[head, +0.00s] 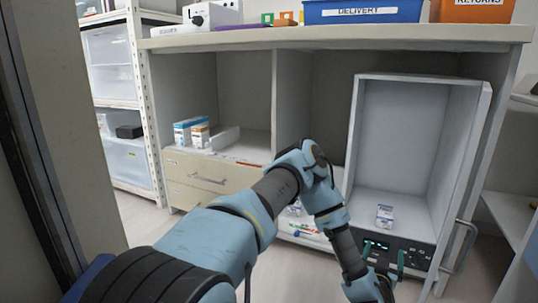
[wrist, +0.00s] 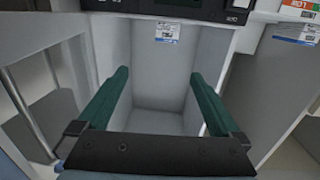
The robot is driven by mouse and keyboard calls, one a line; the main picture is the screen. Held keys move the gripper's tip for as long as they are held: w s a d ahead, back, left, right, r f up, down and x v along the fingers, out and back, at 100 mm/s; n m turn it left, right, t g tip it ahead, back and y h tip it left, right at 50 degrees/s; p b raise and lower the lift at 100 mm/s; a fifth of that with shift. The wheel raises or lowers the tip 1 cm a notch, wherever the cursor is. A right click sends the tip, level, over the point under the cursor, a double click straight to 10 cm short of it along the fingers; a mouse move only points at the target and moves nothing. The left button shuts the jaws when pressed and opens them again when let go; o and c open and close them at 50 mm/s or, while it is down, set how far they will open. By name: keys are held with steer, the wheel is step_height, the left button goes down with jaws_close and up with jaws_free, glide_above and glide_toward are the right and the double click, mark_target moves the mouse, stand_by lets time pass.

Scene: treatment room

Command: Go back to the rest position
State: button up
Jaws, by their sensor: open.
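My gripper (head: 385,248) is at the lower right of the head view, in front of the dark control panel of an open grey cabinet. It also shows in the wrist view (wrist: 160,75), its two green fingers spread wide apart with nothing between them. My arm reaches out from the bottom of the head view, bent at the elbow. A small white and blue box (head: 385,215) stands inside the grey cabinet (head: 400,130), above and apart from my fingers. It also shows at the top of the wrist view (wrist: 167,32).
A vertical handle (head: 460,246) stands out right of the control panel. A wooden drawer unit (head: 210,180) with several boxes is at left. A blue DELIVERY bin (head: 362,12) and an orange RETURNS bin (head: 472,12) sit on the counter. A door frame edge (head: 35,150) is close at left.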

steer(key=w+a+r+m+g+p, duration=0.35)
steer(key=w+r+g, duration=0.2)
steer(key=r, duration=0.25)
steer(key=a+r+n+g+y+p, duration=0.1)
steer(key=a+r+y, duration=0.1)
steer(key=a+r, duration=0.35)
steer(key=a+r+n+g+y+p, duration=0.1)
steer(key=a+r+g+p, duration=0.1)
steer(key=a, duration=0.7)
steer(key=s+a+r+n+g+y+p, duration=0.25)
steer(key=s+a+r, duration=0.45)
steer(key=a, duration=0.4)
steer(key=s+a+r+n+g+y+p, duration=0.2)
steer(key=s+a+r+n+y, duration=0.15)
steer(key=s+a+r, duration=0.6)
step_height(320, 180, up, 36)
steer(key=a+p, duration=0.1)
steer(key=p, duration=3.6)
steer(key=shift+w+a+f+g+h, duration=0.25)
steer(key=shift+w+a+g+h, duration=0.1)
steer(key=shift+w+h, duration=0.1)
